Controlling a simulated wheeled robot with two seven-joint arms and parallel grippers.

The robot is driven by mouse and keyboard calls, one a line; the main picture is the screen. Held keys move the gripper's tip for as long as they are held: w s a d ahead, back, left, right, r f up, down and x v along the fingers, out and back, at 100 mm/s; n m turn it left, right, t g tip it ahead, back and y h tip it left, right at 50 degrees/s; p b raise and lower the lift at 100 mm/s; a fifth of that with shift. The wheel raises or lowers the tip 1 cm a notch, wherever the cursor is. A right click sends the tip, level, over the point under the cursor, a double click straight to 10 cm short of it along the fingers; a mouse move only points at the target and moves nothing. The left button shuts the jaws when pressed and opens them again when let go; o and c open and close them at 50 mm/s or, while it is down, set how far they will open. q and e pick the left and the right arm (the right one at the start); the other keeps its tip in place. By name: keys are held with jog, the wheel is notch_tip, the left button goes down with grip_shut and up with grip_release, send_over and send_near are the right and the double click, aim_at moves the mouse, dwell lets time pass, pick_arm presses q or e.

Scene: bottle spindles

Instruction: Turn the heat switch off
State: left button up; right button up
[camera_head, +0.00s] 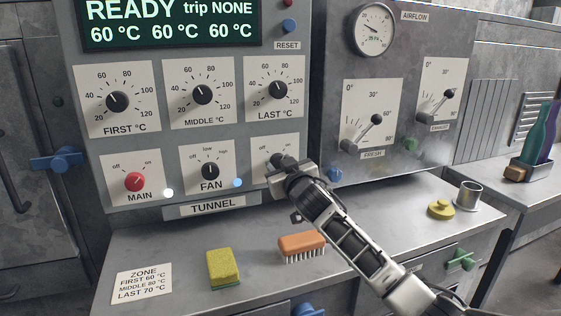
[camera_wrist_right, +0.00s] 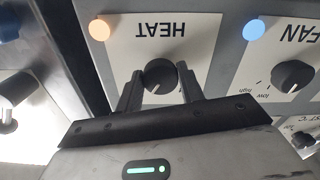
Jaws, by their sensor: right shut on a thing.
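The heat switch is a dark round knob on a white plate marked HEAT. In the right wrist view the heat switch (camera_wrist_right: 160,75) sits between the two fingers of my right gripper (camera_wrist_right: 160,92), which is shut on it. A lit orange lamp (camera_wrist_right: 99,29) shows beside the HEAT plate. In the head view my right gripper (camera_head: 280,166) covers most of the heat plate (camera_head: 289,143), so the knob's pointer is hard to read. My left gripper is not in view.
Next to it is the FAN knob (camera_head: 210,170) with a lit blue lamp (camera_head: 238,183), then the red MAIN knob (camera_head: 134,181). The display (camera_head: 170,22) reads READY, trip NONE. A yellow sponge (camera_head: 223,267) and an orange brush (camera_head: 302,245) lie on the ledge below.

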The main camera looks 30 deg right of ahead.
pick_arm(q)
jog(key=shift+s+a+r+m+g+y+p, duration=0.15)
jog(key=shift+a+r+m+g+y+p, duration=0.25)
jog(key=shift+p, duration=1.25)
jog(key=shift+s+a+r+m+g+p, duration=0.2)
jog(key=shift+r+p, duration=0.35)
jog(key=shift+p, duration=1.1)
pick_arm(e)
jog(key=shift+n, duration=7.7)
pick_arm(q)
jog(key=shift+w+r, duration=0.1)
pick_arm(e)
jog(key=o, duration=1)
pick_arm(q)
jog(key=shift+b, duration=0.5)
pick_arm(e)
jog(key=shift+v, duration=8)
